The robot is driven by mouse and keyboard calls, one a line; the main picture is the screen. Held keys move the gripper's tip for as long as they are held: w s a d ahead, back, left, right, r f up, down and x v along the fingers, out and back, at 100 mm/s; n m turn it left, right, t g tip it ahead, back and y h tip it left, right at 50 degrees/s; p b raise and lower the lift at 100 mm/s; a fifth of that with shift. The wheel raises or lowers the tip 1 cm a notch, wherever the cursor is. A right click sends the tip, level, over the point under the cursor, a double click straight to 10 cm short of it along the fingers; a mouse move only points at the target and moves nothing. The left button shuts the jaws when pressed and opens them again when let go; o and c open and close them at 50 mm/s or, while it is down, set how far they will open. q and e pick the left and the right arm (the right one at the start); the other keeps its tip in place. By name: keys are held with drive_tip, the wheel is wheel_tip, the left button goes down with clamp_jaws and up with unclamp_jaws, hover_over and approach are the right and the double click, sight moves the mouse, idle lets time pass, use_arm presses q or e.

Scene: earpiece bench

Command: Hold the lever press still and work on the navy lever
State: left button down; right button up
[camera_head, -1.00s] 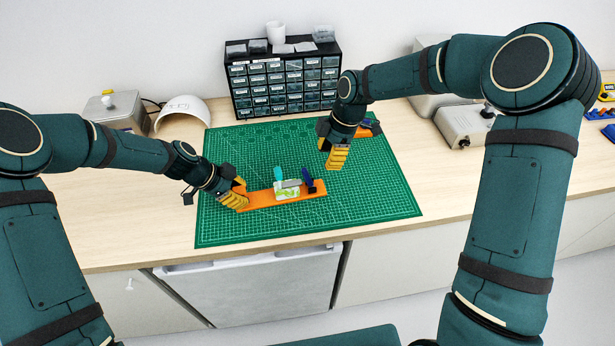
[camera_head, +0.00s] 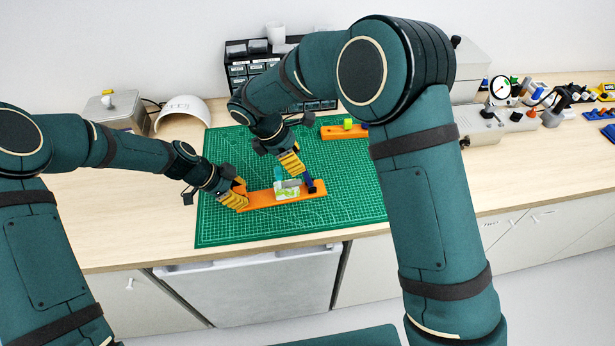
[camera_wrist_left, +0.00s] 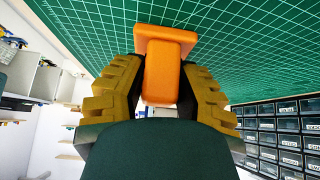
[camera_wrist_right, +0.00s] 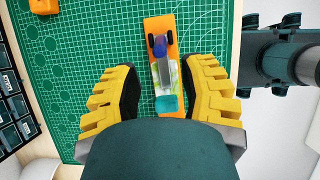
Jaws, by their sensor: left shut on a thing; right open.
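The lever press has an orange base (camera_head: 258,199) lying on the green mat, with a white and green block (camera_head: 287,190), a grey bar and a teal part on it. The navy lever (camera_head: 308,182) stands at its right end; in the right wrist view the navy part (camera_wrist_right: 160,46) sits between two black pieces. My left gripper (camera_head: 239,195) is shut on the orange piece (camera_wrist_left: 162,75) at the press's left end. My right gripper (camera_head: 291,164) is open and empty, just above and behind the press. In its view the press lies between and beyond the fingers (camera_wrist_right: 158,95).
The green cutting mat (camera_head: 225,225) is mostly clear. Another orange base (camera_head: 335,132) with a yellow-green piece lies at its back right. A drawer cabinet (camera_head: 238,72) stands behind, partly hidden by my right arm.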

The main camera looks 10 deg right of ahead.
sight(306, 172)
drive_tip(key=shift+a+f+h, duration=0.1)
drive_tip(key=shift+a+h, duration=0.15)
drive_tip(key=shift+h, duration=0.05)
drive_tip(key=shift+x, duration=3.4)
clamp_jaws()
drive_tip(key=shift+d+y, duration=0.5)
drive_tip(key=shift+y, duration=0.3)
drive_tip(key=shift+d+y, duration=0.35)
drive_tip(key=shift+y, duration=0.55)
